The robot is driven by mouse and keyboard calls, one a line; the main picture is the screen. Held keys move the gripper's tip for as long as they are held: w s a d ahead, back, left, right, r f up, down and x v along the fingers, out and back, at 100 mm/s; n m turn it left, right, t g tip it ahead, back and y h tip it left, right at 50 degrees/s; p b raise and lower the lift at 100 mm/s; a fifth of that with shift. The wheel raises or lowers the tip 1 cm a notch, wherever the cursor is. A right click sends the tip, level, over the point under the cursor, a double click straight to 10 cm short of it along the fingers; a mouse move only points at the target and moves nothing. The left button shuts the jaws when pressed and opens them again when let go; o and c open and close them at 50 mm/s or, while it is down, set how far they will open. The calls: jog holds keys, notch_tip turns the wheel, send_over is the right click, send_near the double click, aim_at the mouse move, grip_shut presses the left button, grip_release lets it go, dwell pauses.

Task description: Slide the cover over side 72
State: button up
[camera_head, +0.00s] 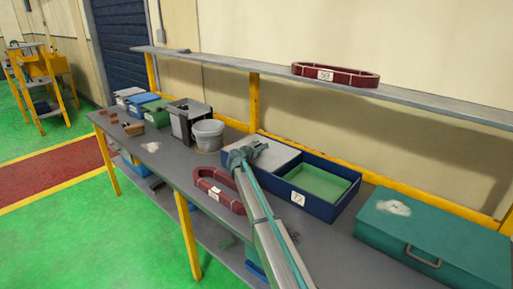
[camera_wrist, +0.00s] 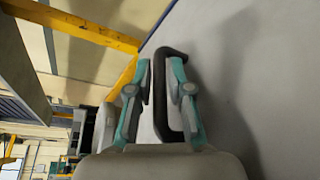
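A dark blue box with two compartments stands on the grey workbench, with a white label that looks like 72 on its right front (camera_head: 298,198). A flat grey cover (camera_head: 268,154) lies over its left compartment. The right compartment, on the label's side, is uncovered and shows a green inside (camera_head: 318,181). My gripper (camera_head: 241,155) is at the cover's left front edge. In the wrist view, its teal fingers (camera_wrist: 160,82) sit on both sides of the cover's dark bar handle (camera_wrist: 161,118) and appear closed on it. The grey cover surface (camera_wrist: 215,45) fills the right there.
A dark red coil (camera_head: 219,188) lies on the bench left of my arm; another (camera_head: 335,75) rests on the shelf above. A grey bucket (camera_head: 208,135) and several bins stand to the left. A teal case (camera_head: 435,240) stands to the right.

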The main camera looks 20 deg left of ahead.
grip_shut()
jog(key=shift+d, duration=0.1)
jog(key=s+d+b, duration=0.1)
jog(key=s+d, duration=0.2)
jog(key=d, duration=0.6)
jog(key=s+d+b, duration=0.1)
jog(key=s+d, duration=0.2)
jog(key=d, duration=0.7)
jog(key=s+d+b, duration=0.1)
jog(key=s+d, duration=0.3)
jog(key=d, duration=0.6)
jog(key=shift+f, duration=0.1)
jog(key=shift+o, duration=1.1)
grip_release()
jog(key=shift+w, duration=0.1)
jog(key=v, duration=1.2)
